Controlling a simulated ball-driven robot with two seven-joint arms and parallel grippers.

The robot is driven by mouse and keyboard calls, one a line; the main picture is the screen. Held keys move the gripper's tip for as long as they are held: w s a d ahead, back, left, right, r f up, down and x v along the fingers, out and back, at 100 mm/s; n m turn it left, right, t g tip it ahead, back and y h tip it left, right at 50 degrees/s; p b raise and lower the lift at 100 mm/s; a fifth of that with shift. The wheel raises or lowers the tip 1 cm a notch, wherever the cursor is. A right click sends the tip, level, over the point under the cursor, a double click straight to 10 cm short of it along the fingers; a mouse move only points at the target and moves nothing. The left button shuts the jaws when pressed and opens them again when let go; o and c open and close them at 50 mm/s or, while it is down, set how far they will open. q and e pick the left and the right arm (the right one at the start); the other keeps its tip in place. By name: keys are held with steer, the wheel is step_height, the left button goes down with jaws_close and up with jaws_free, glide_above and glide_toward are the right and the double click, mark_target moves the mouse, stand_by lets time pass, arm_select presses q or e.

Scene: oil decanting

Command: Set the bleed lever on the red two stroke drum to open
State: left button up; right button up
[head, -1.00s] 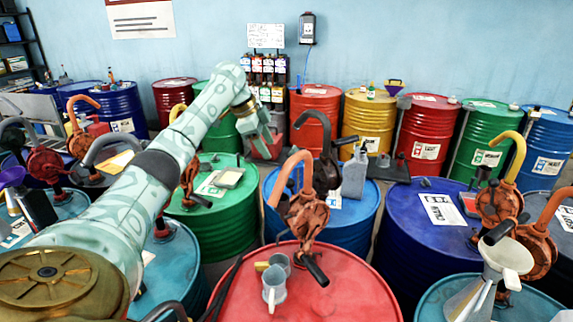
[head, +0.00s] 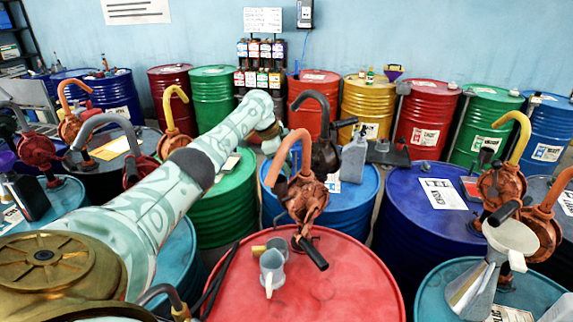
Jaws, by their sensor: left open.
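A red drum (head: 330,285) stands at the front centre. A rusty orange hand pump (head: 305,195) with a curved spout and a black-gripped crank rises from its top. A small yellowish piece (head: 258,249) shows at the pump's left, partly behind a grey mug (head: 271,268); I cannot tell if it is the bleed lever. No two stroke label is readable on this drum. My left arm reaches from the lower left, and my left gripper (head: 272,138) is open beyond the pump, partly hidden by its own wrist, apart from the red drum.
A blue drum (head: 350,205) with a dark pump and grey can stands behind. A purple-blue drum (head: 410,235) is at right, a teal drum (head: 435,290) with a funnel at front right. More red drums (head: 425,115) line the wall. Pump spouts stand up between drums.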

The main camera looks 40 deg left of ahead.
arm_select(q)
steer(key=shift+w+f, duration=0.15)
steer(key=shift+f, duration=0.15)
arm_select(e)
steer(key=shift+a, duration=0.3)
